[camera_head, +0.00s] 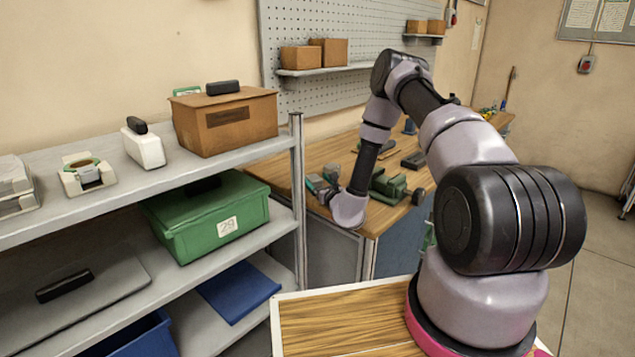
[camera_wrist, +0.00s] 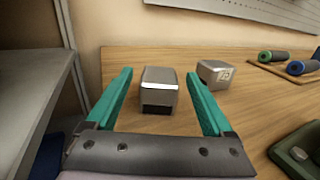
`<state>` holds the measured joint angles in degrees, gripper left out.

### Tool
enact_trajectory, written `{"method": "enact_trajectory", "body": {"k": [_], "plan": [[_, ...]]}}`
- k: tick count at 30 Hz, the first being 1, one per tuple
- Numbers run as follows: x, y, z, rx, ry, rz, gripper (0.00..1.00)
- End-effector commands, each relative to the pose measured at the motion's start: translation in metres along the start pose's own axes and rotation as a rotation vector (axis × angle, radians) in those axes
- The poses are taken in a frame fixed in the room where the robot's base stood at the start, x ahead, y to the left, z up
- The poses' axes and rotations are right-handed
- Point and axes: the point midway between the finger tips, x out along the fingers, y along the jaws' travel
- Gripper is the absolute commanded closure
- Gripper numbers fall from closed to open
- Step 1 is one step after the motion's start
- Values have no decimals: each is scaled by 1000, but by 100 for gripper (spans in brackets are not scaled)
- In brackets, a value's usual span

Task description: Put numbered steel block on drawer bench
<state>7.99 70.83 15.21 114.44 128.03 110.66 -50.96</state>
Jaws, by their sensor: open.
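My gripper (camera_wrist: 160,76) is open, its two teal fingers spread above a wooden bench top. A steel block (camera_wrist: 158,88) with a dark front stands on the bench between and ahead of the fingers, apart from both; no number shows on it. A second steel block (camera_wrist: 210,74) sits beyond the right fingertip and bears a pale label with small, unreadable marks. In the head view my gripper (camera_head: 322,182) is over the near left end of the wooden bench (camera_head: 387,218). The blocks cannot be made out clearly there.
Rollers with green and blue ends (camera_wrist: 285,64) lie on a board at the back right. A grey shelf rack (camera_head: 298,200) stands close on the left, with a green box (camera_head: 205,222) and a cardboard box (camera_head: 226,120).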

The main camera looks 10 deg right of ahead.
Motion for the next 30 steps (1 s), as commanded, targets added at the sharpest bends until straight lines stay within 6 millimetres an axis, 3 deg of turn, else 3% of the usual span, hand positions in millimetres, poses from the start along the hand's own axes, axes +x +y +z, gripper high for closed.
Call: {"method": "enact_trajectory", "body": {"k": [1, 6, 15, 21, 30], "plan": [[-3, -6, -8, -3, 8, -8, 14], [-7, -6, 4, -3, 11, -8, 14], [-74, -2, 5, 1, 12, -4, 14], [-108, -2, 6, 1, 10, -3, 14], [-122, -2, 7, 0, 7, -3, 14]]}}
